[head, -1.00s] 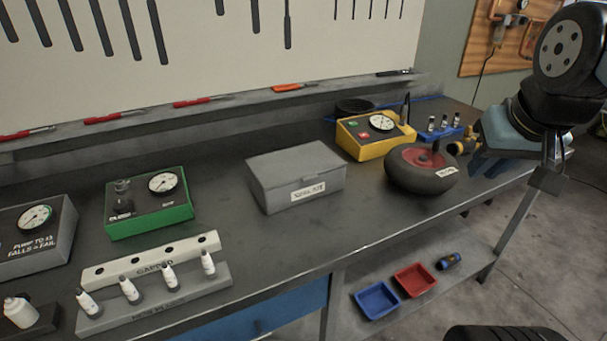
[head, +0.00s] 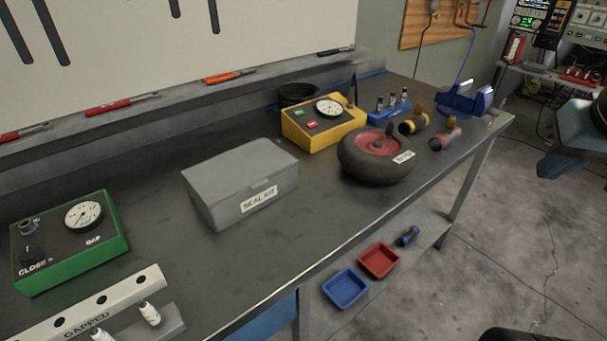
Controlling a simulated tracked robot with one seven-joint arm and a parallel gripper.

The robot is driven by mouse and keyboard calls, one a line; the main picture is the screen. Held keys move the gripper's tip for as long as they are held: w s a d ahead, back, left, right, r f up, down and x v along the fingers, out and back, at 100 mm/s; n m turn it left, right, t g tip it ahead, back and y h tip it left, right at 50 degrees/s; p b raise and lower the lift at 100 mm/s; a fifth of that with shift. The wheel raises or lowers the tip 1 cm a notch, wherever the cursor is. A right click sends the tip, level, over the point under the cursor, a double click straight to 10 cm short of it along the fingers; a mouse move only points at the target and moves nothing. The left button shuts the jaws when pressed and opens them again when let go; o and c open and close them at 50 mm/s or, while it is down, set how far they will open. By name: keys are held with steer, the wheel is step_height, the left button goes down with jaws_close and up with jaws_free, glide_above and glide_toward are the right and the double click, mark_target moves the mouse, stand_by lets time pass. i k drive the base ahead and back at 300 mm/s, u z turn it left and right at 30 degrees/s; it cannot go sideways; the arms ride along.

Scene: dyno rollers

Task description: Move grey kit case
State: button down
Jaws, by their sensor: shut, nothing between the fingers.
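The grey kit case (head: 240,185) stands closed on the dark workbench (head: 340,225), left of the middle of the head view. It is a box with a flat lid and a white label on its front that reads SEAL KIT. Nothing covers it, and no gripper touches it. A teal and dark part at the right edge, off the bench, looks like my arm. No gripper fingers show in the head view.
A green gauge box (head: 70,242) and a white GAPPED rack (head: 95,312) are left of the case. A yellow gauge box (head: 323,123), a tyred wheel (head: 376,168) and a blue vise (head: 466,98) are right. Bare bench lies in front of the case. Red (head: 379,260) and blue (head: 345,287) trays sit below.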

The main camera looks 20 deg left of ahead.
mark_target(223, 215)
steer(key=z, duration=0.45)
steer(key=k, duration=2.15)
steer(key=u, duration=1)
steer(key=i, duration=1)
steer(key=u, duration=0.05)
